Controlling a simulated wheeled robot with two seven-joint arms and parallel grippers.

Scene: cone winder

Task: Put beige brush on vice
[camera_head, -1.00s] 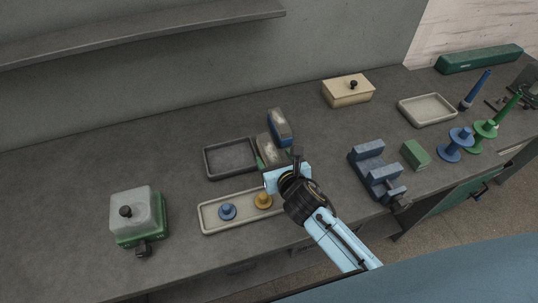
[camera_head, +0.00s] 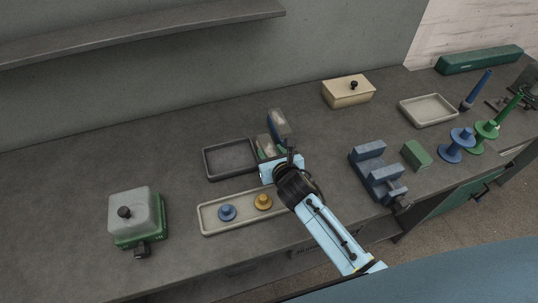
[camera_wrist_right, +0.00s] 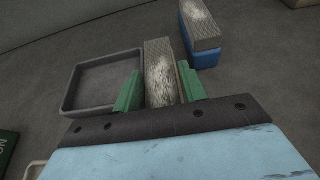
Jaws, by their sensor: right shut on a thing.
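The beige brush (camera_head: 265,146), a block with whitish worn bristles, is beside the dark grey tray and mostly hidden by my right gripper (camera_head: 273,153) in the head view. In the right wrist view the brush (camera_wrist_right: 160,72) stands between the green fingers of the right gripper (camera_wrist_right: 160,92), which is shut on it. I cannot tell whether the brush still touches the bench. The blue vice (camera_head: 375,173) stands to the right on the bench, its jaws uncovered. My left gripper is not in view.
A blue brush (camera_head: 279,128) stands just behind the beige one. The dark grey tray (camera_head: 206,163) is to the left, and a pale tray (camera_head: 208,230) with blue and yellow spools is in front. A green block (camera_head: 416,154) sits right of the vice.

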